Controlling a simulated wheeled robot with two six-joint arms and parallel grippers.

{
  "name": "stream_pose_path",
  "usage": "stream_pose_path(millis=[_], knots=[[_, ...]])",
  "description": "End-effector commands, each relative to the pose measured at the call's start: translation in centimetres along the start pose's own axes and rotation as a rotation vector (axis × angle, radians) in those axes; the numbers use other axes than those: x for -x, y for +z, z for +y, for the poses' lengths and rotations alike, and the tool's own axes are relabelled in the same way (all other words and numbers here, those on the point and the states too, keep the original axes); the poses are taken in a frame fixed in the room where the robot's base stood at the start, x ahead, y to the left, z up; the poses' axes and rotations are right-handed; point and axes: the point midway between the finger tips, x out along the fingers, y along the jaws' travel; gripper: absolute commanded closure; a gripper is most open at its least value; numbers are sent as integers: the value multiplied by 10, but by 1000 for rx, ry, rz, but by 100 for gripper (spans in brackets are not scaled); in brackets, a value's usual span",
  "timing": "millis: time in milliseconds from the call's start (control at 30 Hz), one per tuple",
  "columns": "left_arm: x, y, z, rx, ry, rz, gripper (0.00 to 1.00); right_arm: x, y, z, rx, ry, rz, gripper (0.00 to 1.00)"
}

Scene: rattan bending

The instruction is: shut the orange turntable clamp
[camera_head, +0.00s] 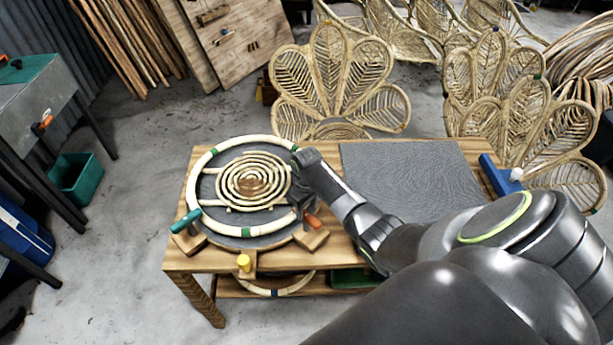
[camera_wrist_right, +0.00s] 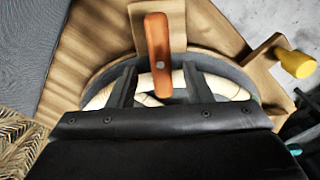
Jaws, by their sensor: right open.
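The orange clamp (camera_head: 313,221) sits on a wooden block at the front right edge of the round turntable (camera_head: 229,190). In the right wrist view the orange lever (camera_wrist_right: 158,45) points away over its block, its near end between my fingers in the picture. I cannot tell whether they touch. My right gripper (camera_wrist_right: 160,85) is open with nothing held; in the head view it is close above the turntable's right edge, partly hidden by its own wrist. A pale rattan hoop (camera_head: 192,178) lies around a coiled rattan spiral (camera_head: 252,182) on the turntable. My left gripper is out of view.
A teal clamp (camera_head: 187,221) stands at the turntable's left and a yellow knob (camera_head: 244,262) at the front. A grey mat (camera_head: 405,175) and a blue tool (camera_head: 500,175) lie on the right of the wooden table (camera_head: 200,260). Rattan chairs (camera_head: 333,85) stand behind.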

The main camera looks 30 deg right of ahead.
Motion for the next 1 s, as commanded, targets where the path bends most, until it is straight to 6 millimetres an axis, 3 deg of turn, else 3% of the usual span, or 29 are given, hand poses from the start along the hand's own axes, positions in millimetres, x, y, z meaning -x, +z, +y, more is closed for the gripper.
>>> stream_pose_path(millis=[700, 1000], knots=[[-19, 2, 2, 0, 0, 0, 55, 133, -1, 1, 0, 2, 4, 55], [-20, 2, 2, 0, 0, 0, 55, 147, 0, 0, 0, -1, 0, 55]])
